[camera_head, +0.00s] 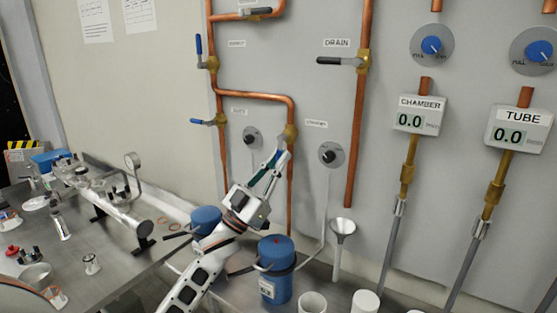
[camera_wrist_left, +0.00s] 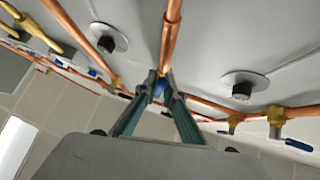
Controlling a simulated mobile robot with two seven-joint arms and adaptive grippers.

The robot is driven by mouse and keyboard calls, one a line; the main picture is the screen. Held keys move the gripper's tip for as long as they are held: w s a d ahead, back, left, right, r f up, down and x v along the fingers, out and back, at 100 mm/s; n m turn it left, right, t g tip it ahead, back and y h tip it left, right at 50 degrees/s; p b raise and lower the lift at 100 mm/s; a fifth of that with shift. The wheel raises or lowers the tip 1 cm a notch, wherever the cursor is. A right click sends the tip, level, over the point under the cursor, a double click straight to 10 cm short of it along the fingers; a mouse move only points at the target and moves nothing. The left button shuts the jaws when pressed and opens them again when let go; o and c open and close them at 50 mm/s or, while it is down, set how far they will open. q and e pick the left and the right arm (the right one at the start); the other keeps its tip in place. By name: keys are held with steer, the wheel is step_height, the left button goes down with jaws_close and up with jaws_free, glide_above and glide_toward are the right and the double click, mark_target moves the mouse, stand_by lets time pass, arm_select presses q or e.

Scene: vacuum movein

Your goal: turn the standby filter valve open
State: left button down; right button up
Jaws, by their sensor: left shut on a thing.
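The standby filter valve (camera_head: 290,132) is a brass body on the right-hand leg of the looped copper pipe, beside a small label whose text is too blurred to read surely. My left gripper (camera_head: 280,160) reaches up to it from below. In the left wrist view my left gripper (camera_wrist_left: 160,86) is shut on the valve's blue handle (camera_wrist_left: 159,89), which shows between the fingertips. The fingers hide most of the handle in the head view, so its angle is hard to tell. My right gripper is in neither view.
A similar valve (camera_head: 221,119) with a blue handle sits to the left. A drain valve (camera_head: 361,61) with a black handle is at upper right. Black knobs (camera_head: 330,155) flank the pipe. Blue canisters (camera_head: 276,283) and a funnel (camera_head: 342,228) stand below, near my arm.

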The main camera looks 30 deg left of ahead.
arm_select(q)
steer(key=c, duration=2.1)
jaws_free()
steer(key=v, duration=1.2)
